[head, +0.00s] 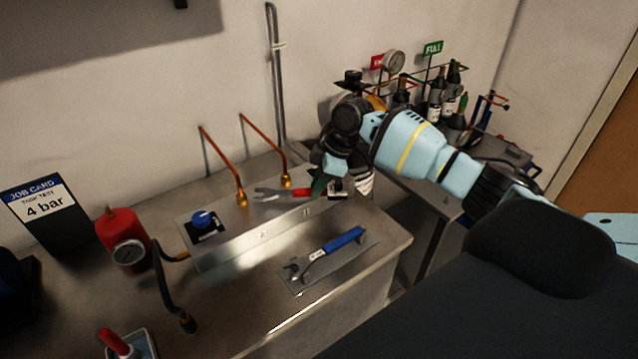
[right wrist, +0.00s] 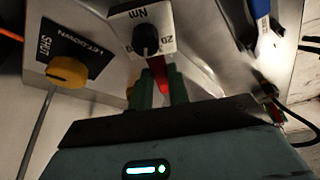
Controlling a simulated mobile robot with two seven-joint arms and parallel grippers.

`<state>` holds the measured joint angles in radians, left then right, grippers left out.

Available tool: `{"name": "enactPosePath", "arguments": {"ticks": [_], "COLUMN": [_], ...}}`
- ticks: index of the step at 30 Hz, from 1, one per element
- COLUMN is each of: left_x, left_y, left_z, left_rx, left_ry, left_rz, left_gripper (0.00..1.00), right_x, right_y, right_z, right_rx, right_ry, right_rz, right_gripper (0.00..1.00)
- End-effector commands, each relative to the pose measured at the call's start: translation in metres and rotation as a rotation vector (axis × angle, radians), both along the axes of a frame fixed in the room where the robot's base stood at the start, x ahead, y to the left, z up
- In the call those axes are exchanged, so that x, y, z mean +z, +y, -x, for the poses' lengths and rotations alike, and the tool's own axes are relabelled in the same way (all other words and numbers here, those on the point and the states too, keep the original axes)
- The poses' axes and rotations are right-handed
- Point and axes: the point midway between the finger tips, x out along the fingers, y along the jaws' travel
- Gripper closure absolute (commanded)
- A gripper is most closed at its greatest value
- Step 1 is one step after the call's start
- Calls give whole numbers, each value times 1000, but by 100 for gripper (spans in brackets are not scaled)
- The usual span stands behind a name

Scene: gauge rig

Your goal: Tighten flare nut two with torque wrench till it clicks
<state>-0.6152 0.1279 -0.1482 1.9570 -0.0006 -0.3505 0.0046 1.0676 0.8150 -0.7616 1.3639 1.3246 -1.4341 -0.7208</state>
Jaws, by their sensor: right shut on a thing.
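My right gripper (head: 322,184) is shut on the red handle of the torque wrench (head: 272,193), above the right end of the metal block. In the right wrist view the green fingertips (right wrist: 158,88) close around the red handle (right wrist: 160,72), below a white plate marked Nm (right wrist: 143,32). The wrench's open jaw points left. Two brass flare nuts sit at the feet of copper pipes, a left one (head: 241,199) and a right one (head: 286,181), which is probably nut two. The jaw appears between them; I cannot tell whether it touches either. My left gripper is out of view.
A blue-handled spanner (head: 343,240) lies on a grey mat in front of the block. A blue knob (head: 202,219), a red cylinder (head: 120,226) with a gauge, and a job card (head: 44,205) reading 4 bar stand left. Bottles (head: 440,110) stand at the back right.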

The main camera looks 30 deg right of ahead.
Motion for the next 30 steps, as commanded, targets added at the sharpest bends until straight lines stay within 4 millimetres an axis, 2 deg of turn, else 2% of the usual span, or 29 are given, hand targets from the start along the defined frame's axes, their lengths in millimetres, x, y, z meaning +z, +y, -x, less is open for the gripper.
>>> {"name": "enactPosePath", "arguments": {"ticks": [18, 30], "left_x": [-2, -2], "left_y": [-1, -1], "left_z": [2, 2], "left_rx": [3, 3], "left_ry": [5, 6], "left_rz": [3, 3], "left_gripper": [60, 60], "right_x": [1, 1], "right_y": [18, 18], "right_z": [-10, -11], "right_rx": [2, 1], "right_ry": [-2, -2], "right_rz": [-1, -1], "right_gripper": [100, 100]}}
